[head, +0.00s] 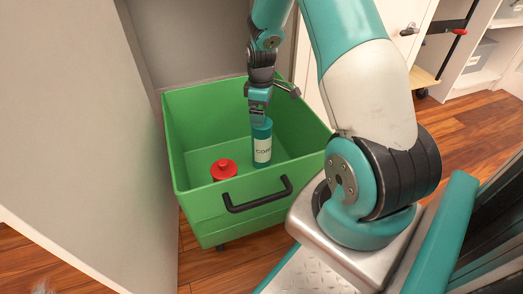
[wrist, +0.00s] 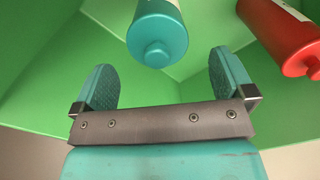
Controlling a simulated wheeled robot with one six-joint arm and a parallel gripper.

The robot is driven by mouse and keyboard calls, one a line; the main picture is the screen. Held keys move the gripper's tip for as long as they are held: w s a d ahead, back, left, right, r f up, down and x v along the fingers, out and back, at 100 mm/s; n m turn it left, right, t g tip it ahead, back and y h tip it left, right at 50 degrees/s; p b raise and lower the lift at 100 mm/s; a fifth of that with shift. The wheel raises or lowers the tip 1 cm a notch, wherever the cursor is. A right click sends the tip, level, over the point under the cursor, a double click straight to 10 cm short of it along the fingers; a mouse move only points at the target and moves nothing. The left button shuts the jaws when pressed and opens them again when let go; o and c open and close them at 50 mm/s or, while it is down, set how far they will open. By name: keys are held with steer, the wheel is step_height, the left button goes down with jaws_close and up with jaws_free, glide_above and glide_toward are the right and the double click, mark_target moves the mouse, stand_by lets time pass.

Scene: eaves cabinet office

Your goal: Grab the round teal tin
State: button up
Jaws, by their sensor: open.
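The round teal tin (head: 263,152) stands upright inside the green drawer-like bin (head: 206,204), with a white label showing dark letters. My gripper (head: 260,118) points down right over the tin's top and partly hides it in the head view. In the wrist view my gripper (wrist: 162,68) is open, one finger on each side. The teal tin (wrist: 157,36) shows there with its knobbed end towards me, about midway across the gap and around or just past the fingertips. I cannot tell whether a finger touches it.
A red bottle (head: 223,171) stands in the bin left of the tin; it also shows at upper right in the wrist view (wrist: 275,28). The bin's walls surround both, with a black handle (head: 257,196) in front. A grey panel (head: 85,140) rises at left.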

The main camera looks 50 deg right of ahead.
mark_target(261, 137)
step_height(261, 137, down, 6)
steer(key=b, duration=0.4)
steer(key=shift+d+b, duration=0.15)
steer(key=shift+b, duration=0.15)
steer(key=shift+r, duration=0.15)
steer(key=shift+c, duration=0.5)
steer(key=shift+w, duration=0.1)
steer(key=c, duration=1.4)
steer(key=shift+o, duration=0.2)
steer(key=shift+r, duration=0.1)
